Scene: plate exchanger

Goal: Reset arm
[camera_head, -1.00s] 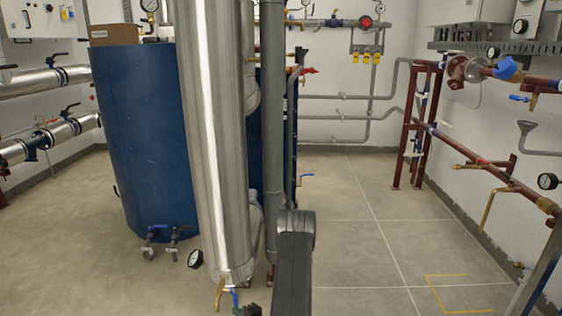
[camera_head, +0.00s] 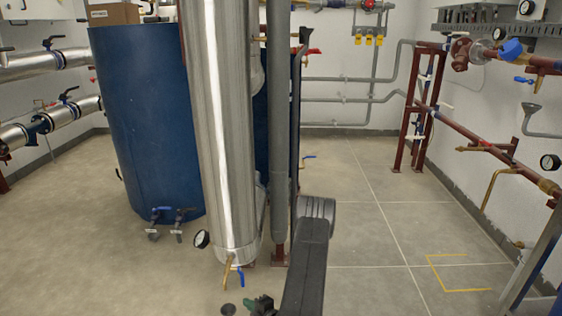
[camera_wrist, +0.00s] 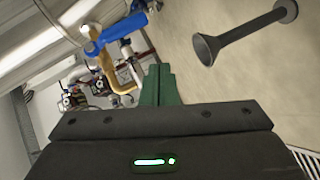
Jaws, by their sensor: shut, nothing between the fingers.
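My gripper (camera_wrist: 157,88) shows in the wrist view as two green fingers held together, with nothing between them. They point up the picture, below a brass pipe (camera_wrist: 106,68) with blue valve parts (camera_wrist: 124,27) and to the left of a dark grey funnel (camera_wrist: 208,48). I cannot tell how far the fingers are from these. In the head view my dark arm link rises from the bottom centre, right of the foot of the silver column (camera_head: 220,150).
A large blue tank (camera_head: 145,120) stands left of the silver column. A red pipe frame (camera_head: 415,115) and wall piping (camera_head: 470,140) stand at the right. A small brass tap (camera_head: 228,272) sticks out at the column's foot. The tiled floor (camera_head: 365,225) right of centre is clear.

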